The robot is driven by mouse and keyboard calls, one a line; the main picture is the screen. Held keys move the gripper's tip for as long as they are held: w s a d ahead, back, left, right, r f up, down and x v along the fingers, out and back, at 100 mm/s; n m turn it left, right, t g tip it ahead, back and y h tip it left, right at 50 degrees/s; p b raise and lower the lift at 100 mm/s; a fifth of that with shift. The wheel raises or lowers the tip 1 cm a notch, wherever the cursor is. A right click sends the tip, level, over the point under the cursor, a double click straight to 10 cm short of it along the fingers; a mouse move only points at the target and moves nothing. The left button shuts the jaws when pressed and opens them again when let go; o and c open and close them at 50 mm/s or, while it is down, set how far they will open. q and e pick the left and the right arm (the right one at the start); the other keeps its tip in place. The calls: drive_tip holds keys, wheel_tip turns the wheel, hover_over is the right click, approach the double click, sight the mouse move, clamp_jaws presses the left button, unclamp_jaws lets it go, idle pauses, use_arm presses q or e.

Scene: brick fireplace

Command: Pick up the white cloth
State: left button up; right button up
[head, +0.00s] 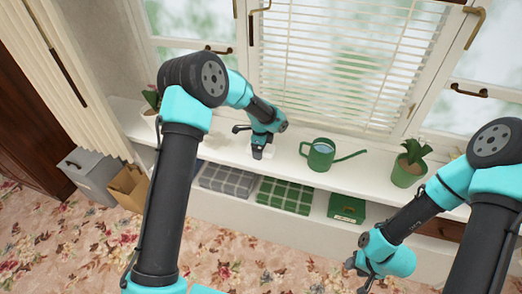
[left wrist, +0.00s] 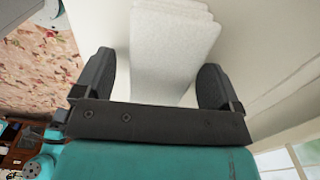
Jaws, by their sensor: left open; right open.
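The white cloth (left wrist: 172,48) is a folded, layered stack lying on the pale sill in the left wrist view. It reaches between the two spread fingers of my left gripper (left wrist: 157,68), with a finger on each side of it. In the head view my left gripper (head: 260,152) points down at the windowsill, and the cloth is hard to make out there against the white surface. I cannot tell whether the fingers touch the cloth. My right gripper (head: 362,271) is open and empty, low in front of the shelf at the right, away from the cloth.
On the sill (head: 222,142) stand a green watering can (head: 320,155), right of my left gripper, and a potted plant (head: 409,168). The shelf below holds a grey checked cloth (head: 226,180), a green checked cloth (head: 285,195) and a green box (head: 346,208). Blinds (head: 345,65) hang behind.

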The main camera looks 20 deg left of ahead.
use_arm(q)
drive_tip(key=shift+c, duration=0.3)
drive_tip(key=c, duration=0.9)
drive_tip(key=shift+r, duration=0.1)
drive_tip(key=shift+c, duration=0.2)
drive_tip(key=shift+r, duration=1.55)
drive_tip(key=shift+s+d+r, duration=0.15)
drive_tip(key=shift+s+r, duration=0.05)
drive_tip(key=shift+s, duration=0.05)
drive_tip(key=s+d+r, duration=0.1)
drive_tip(key=s+d, duration=0.3)
drive_tip(key=s, duration=1.1)
drive_tip(key=shift+r, duration=0.15)
drive_tip(key=shift+d, duration=0.1)
